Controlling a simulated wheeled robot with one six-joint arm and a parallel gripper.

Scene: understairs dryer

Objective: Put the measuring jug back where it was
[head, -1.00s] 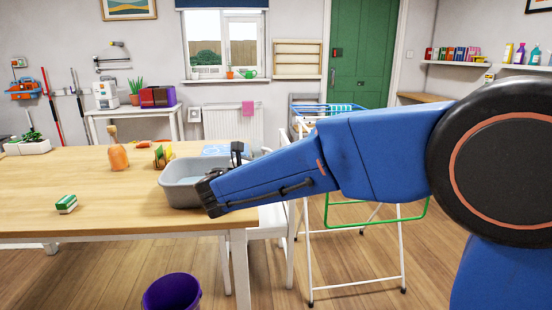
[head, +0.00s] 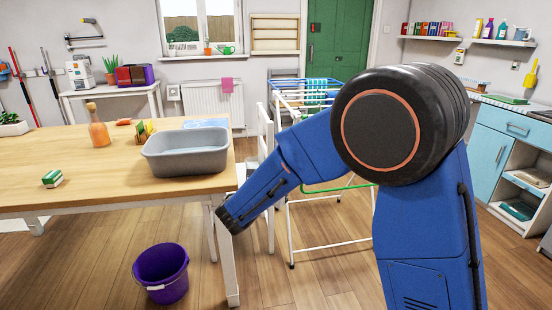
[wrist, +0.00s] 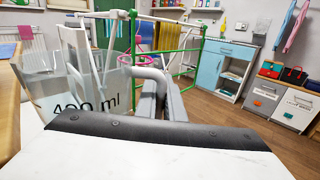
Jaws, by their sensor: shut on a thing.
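The measuring jug (wrist: 45,92) is clear, with a "400 ml" mark on its side, and it fills the left of the wrist view. My gripper (wrist: 165,92) is shut on the jug's handle (wrist: 150,72), to the right of the jug's body. The jug looks close to upright. I cannot tell whether it holds anything. In the head view the jug and my gripper's fingers do not show; the end of my arm is low beside the table's near right corner.
A purple bucket (head: 161,275) stands on the floor. A drying rack (head: 325,228) stands behind my arm; blue cabinets (head: 486,150) are at right.

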